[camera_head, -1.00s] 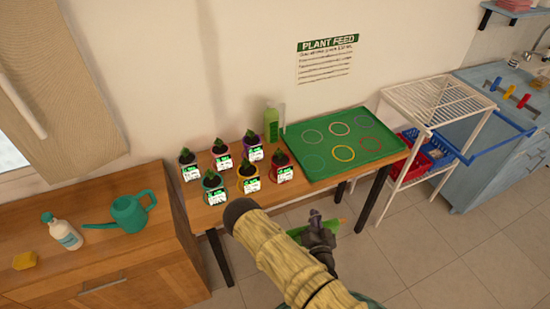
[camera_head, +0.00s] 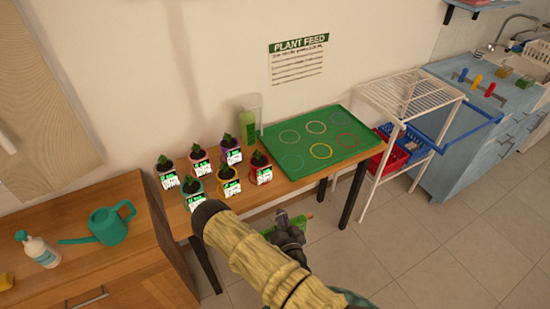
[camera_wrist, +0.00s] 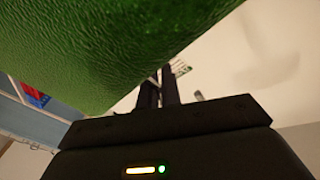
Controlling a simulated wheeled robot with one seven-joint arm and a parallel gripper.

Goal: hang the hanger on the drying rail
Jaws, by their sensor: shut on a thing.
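My gripper (camera_head: 284,224) is low in the middle of the head view, in front of the plant table. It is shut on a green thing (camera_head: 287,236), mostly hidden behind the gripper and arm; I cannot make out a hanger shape. In the wrist view, a large textured green surface (camera_wrist: 90,45) fills the upper left, close to the fingers (camera_wrist: 160,90). No thing is clearly recognisable as the hanger. A blue bar (camera_head: 470,137) juts from the blue sink counter at the right, perhaps the drying rail; nothing hangs on it.
A white wire rack (camera_head: 412,92) stands between the table and the blue counter (camera_head: 452,75). The wooden table holds several potted plants (camera_head: 261,168), a green bottle (camera_head: 247,130) and a green tray (camera_head: 357,158) with rings. Tiled floor (camera_head: 440,255) is free at the lower right.

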